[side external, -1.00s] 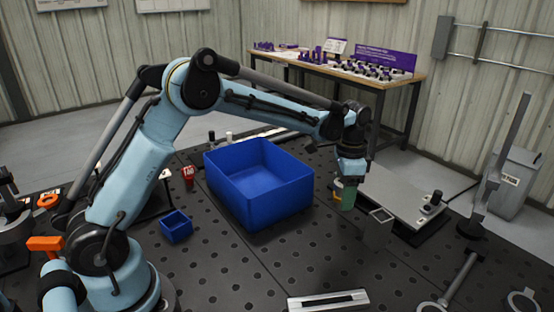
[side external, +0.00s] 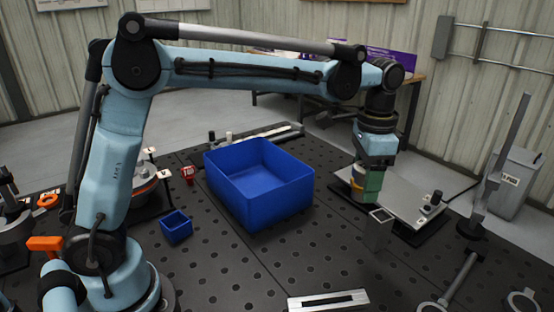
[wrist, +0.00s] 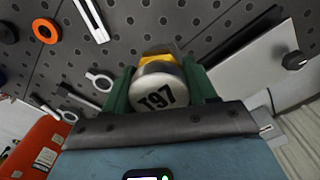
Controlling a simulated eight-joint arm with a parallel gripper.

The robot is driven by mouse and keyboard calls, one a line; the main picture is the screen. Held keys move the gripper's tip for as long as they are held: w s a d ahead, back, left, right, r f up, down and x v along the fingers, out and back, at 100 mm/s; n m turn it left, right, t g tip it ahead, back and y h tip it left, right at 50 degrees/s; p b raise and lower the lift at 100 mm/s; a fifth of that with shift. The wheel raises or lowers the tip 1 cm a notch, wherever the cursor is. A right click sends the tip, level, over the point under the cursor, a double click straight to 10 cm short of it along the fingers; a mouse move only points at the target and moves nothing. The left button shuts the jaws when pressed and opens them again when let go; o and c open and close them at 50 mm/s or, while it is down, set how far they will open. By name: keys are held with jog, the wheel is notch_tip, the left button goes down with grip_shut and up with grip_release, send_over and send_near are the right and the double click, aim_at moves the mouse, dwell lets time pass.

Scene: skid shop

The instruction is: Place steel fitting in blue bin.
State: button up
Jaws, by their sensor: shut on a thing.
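My gripper (side external: 368,188) has green fingers and is shut on a short round steel-coloured piece (side external: 357,192) with a yellow band, which I take to be the steel fitting. In the wrist view the piece (wrist: 157,92) sits between the two fingers (wrist: 160,78), its pale end marked T97 and a yellow part beyond it. The fingers hide part of its sides. The large blue bin (side external: 285,207) stands open to the left of my gripper, with nothing seen inside. A small blue bin (side external: 178,233) stands further left.
An upright square metal tube (side external: 378,230) stands close below my gripper. A grey plate (side external: 415,196) with a black knob (side external: 433,203) lies to the right. A slotted bar (side external: 328,301) and wrenches lie in front. The perforated table between the bin and the bar is clear.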

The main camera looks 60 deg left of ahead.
jog(key=s+a, duration=0.1)
jog(key=a, duration=1.3)
jog(key=n, duration=0.1)
send_over(268, 189)
jog(key=s+d, duration=0.3)
jog(key=d, duration=0.2)
notch_tip(268, 189, down, 3)
notch_tip(268, 189, down, 12)
jog(key=shift+s+r, duration=0.1)
jog(key=shift+s, duration=0.05)
jog(key=o, duration=1.3)
